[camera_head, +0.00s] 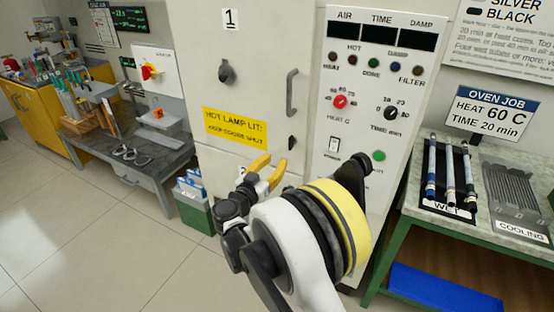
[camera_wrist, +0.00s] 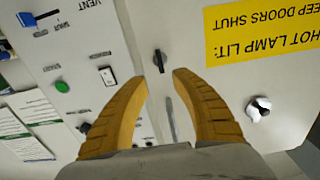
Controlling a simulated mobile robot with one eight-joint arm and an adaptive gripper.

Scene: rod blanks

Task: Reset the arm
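My gripper (camera_head: 275,161) has two yellow fingers and is in front of the oven's lower front, below the yellow hot-lamp label (camera_head: 235,127). In the wrist view my gripper (camera_wrist: 161,78) shows its fingers apart with nothing between them. A black latch knob (camera_wrist: 159,60) on the oven front appears beyond the fingertips. My arm reaches in from the bottom centre of the head view and hides part of the oven's lower front.
The oven (camera_head: 262,30) has door 1 shut, with a vertical handle (camera_head: 292,93). Its control panel (camera_head: 375,120) is on the right. Rods (camera_head: 450,168) lie on the WET mat beside a cooling rack (camera_head: 512,190). A grey workbench (camera_head: 140,160) stands left; open floor lies at lower left.

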